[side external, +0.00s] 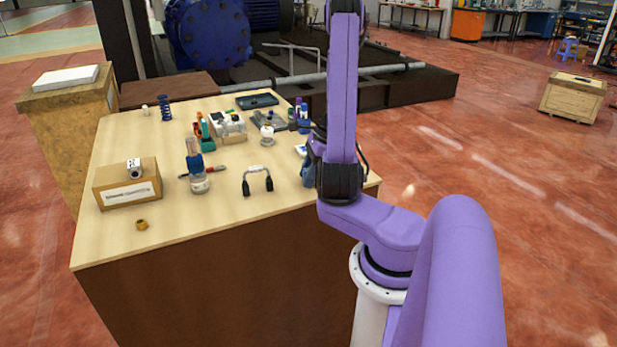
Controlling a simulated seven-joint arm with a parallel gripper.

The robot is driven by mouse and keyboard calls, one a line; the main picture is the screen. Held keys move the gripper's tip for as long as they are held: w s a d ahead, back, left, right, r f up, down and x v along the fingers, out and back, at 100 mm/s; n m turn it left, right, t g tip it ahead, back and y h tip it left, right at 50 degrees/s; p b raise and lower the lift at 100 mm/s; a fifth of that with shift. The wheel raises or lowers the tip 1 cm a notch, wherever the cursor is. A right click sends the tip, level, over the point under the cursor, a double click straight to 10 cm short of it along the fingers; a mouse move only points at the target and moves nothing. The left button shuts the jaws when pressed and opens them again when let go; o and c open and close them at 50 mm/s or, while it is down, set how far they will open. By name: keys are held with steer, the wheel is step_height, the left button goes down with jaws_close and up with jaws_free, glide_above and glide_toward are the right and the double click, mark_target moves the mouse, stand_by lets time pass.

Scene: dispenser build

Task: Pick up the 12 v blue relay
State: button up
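I cannot pick out the 12 V blue relay with certainty at this size. Small blue parts (304,125) stand at the right rear of the wooden worktable (115,235), just left of my arm. Another blue item (307,175) sits at the table's right side, partly hidden by my arm. My purple arm rises in front of the table's right edge and runs out of the top of the picture. My gripper is not in view.
The table's front-left area is mostly clear, except a small brass part (142,224).

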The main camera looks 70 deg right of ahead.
jaws_close()
steer(key=shift+r, duration=0.15)
